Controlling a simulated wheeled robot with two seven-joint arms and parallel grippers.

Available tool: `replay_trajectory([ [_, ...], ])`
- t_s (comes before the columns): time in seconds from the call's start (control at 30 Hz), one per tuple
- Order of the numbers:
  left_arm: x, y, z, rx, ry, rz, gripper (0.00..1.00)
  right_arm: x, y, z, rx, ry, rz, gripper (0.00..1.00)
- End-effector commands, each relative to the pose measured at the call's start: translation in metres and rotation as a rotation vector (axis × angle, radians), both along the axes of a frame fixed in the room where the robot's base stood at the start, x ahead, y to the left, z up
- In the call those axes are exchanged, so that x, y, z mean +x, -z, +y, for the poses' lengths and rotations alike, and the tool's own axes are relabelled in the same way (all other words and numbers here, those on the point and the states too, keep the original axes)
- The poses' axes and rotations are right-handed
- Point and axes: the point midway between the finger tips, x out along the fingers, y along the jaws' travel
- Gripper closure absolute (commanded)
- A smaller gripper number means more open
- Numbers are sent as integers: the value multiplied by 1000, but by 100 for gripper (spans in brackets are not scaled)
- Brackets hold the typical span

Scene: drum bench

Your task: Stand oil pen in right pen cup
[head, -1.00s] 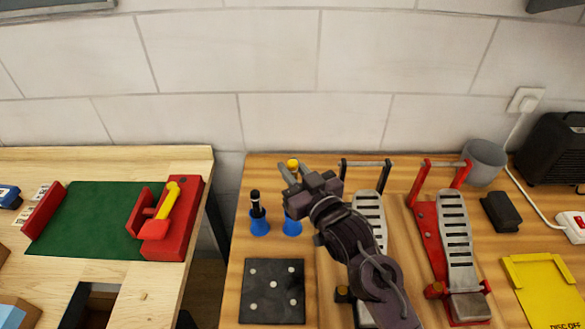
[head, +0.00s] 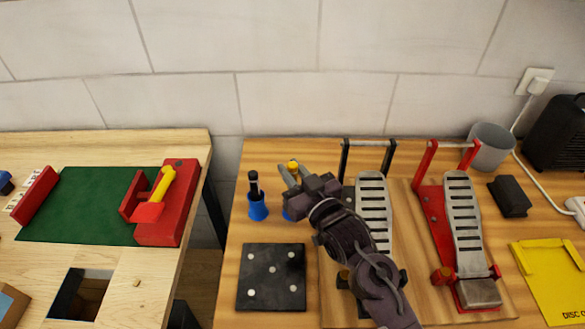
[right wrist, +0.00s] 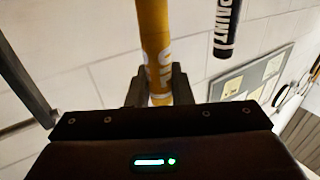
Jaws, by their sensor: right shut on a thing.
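The yellow oil pen (right wrist: 155,40) stands between the fingers of my right gripper (right wrist: 155,88), which is shut on it. In the head view the yellow top of the pen (head: 293,165) shows at the fingertips of my right gripper (head: 289,175). The blue right pen cup (head: 287,214) is just below and mostly hidden by my gripper. The pen's lower end is hidden, so I cannot tell if it is inside the cup. The blue left pen cup (head: 258,208) holds an upright black paint pen (head: 254,184), also in the right wrist view (right wrist: 228,28). My left gripper is not in view.
A black dotted pad (head: 271,278) lies in front of the cups. A black-framed pedal (head: 374,210) and a red-framed pedal (head: 463,230) stand to the right. A grey mug (head: 491,147) is at the back. A green mat (head: 85,205) is on the left table, across a gap.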

Motion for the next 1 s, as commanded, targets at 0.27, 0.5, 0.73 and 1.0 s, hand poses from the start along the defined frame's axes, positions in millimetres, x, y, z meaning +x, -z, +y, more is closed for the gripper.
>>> replay_trajectory([
  [0.27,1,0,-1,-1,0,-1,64,0,0,0,0,0,0,71],
  [0.5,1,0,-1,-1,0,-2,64,0,0,0,0,0,0,55],
  [0.73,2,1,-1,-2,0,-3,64,0,-4,0,1,0,-2,55],
  [1.0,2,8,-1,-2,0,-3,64,0,-52,0,2,0,-8,55],
])
